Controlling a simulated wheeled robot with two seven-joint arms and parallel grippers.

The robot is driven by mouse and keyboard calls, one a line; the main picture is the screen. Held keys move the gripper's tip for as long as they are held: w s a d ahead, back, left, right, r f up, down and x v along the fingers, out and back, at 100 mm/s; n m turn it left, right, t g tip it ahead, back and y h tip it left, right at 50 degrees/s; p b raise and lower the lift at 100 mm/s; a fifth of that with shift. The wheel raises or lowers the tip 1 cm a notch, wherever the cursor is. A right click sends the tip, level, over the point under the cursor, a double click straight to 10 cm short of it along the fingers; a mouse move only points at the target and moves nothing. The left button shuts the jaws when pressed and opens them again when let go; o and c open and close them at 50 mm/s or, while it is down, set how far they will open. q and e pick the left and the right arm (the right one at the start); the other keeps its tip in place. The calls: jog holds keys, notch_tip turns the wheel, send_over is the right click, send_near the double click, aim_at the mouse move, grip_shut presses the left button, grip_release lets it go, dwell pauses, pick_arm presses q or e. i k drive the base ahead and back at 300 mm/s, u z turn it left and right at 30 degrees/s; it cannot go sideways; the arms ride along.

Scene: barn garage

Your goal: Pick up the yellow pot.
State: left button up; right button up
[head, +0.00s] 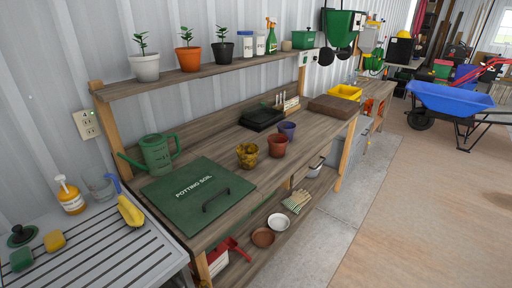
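A small yellow pot (247,155) with dark marks stands upright on the wooden potting bench (215,142). It is just left of a reddish-brown pot (278,145), close to it; I cannot tell if they touch. A blue-purple pot (288,130) stands behind the reddish one. Neither of my grippers shows in the head view.
A green potting soil lid (198,195) with a handle lies front left of the pots, and a green watering can (155,153) stands behind it. A black tray (262,118) and a brown block (333,106) lie farther back. A shelf (200,75) with potted plants runs above.

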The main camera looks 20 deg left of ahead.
aim_at(247, 153)
jog(key=i, duration=0.9)
jog(key=u, duration=1.8)
